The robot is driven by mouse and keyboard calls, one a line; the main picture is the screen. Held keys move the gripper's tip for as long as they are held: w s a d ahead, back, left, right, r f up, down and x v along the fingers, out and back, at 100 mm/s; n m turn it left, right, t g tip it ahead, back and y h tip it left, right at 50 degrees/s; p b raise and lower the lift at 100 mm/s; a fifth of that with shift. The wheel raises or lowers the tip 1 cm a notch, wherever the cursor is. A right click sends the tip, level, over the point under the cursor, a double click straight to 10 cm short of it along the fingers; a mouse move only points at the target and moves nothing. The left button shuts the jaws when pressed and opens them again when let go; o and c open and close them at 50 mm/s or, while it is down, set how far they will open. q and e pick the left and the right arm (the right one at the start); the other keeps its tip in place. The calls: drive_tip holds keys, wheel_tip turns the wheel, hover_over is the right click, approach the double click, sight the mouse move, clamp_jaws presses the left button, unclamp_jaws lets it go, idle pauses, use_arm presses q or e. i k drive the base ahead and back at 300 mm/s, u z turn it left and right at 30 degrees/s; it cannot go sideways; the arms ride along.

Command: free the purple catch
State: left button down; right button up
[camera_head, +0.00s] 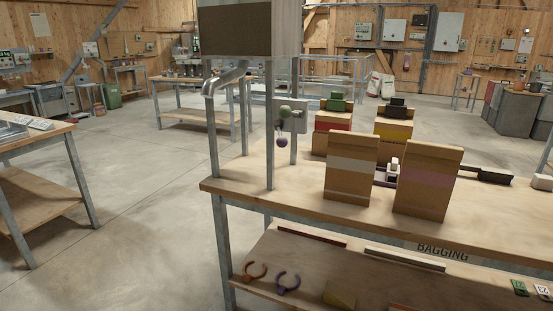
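Several purple parts are in view, and I cannot tell for sure which one is the catch. A purple open-ring piece (288,283) lies on the lower shelf beside a similar orange one (257,271). A white device with a purple base (381,178) is partly hidden between two paper bags. Neither of my grippers is in view.
The bench top (285,183) carries a pale-banded paper bag (350,169) and a purple-banded one (427,180). Red-banded (333,119) and yellow-banded (394,130) packages stand behind. A metal spout (226,79) sticks out left of the posts. Floor (130,170) at left is clear.

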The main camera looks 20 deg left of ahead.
sight(282, 142)
drive_tip(key=z, duration=0.4)
drive_tip(key=i, duration=1.1)
drive_tip(key=u, duration=0.75)
drive_tip(key=i, duration=0.4)
drive_tip(key=u, duration=0.3)
